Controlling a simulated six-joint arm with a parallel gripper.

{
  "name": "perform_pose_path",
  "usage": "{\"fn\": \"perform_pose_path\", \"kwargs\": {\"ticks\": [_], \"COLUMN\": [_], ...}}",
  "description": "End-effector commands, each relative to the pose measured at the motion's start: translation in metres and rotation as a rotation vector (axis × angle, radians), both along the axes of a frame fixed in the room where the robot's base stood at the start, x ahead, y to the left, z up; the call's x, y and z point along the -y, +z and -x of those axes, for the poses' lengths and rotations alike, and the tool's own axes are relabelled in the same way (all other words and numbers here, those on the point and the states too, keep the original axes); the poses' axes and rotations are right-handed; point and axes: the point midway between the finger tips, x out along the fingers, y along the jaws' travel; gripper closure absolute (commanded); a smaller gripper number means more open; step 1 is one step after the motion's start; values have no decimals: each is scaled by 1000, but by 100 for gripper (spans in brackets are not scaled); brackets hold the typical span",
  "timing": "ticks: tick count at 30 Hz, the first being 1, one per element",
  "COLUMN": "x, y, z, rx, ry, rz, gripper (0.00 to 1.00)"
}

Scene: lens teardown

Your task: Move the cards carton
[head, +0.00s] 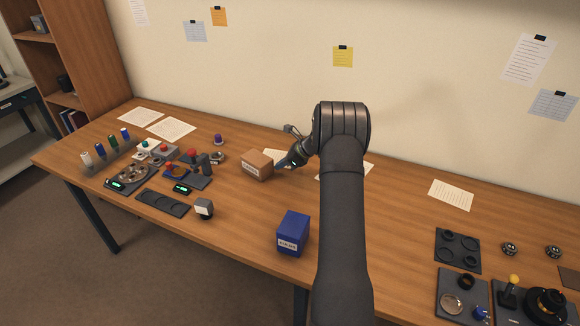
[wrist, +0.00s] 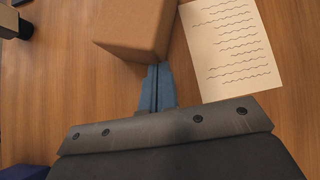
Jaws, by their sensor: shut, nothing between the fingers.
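A brown carton (head: 257,167) with a small white label stands on the wooden table left of centre; the label is too small to read surely. It also shows at the top of the wrist view (wrist: 135,25). A blue carton (head: 293,232) with a white label stands nearer the table's front edge. My gripper (head: 279,166) is at the right side of the brown carton. In the wrist view its blue-grey fingers (wrist: 157,72) are closed together, empty, with their tips at the carton's lower edge. I cannot tell whether they touch it.
A printed sheet (wrist: 232,45) lies right of the carton. Small devices and a dark tray (head: 162,202) lie to the left, with a small grey-white block (head: 204,208) in front. Dark trays (head: 458,250) and lens parts fill the right end. The table between the blue carton and those trays is largely clear.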

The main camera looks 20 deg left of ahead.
Motion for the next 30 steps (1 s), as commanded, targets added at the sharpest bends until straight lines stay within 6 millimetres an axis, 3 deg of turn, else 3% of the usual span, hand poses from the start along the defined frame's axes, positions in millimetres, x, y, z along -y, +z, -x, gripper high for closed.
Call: {"fn": "perform_pose_path", "kwargs": {"ticks": [3,6,18,23,28,30], "x": [-26,-37,-40,-28,5,15], "y": [-1,-1,0,0,0,16], "z": [4,5,5,3,-1,-2], "rx": [0,-1,-1,-3,-1,2], "ry": [4,1,0,-3,-5,-2], "rz": [0,0,0,0,0,-1], "gripper": [100,100,100,100,100,100]}}
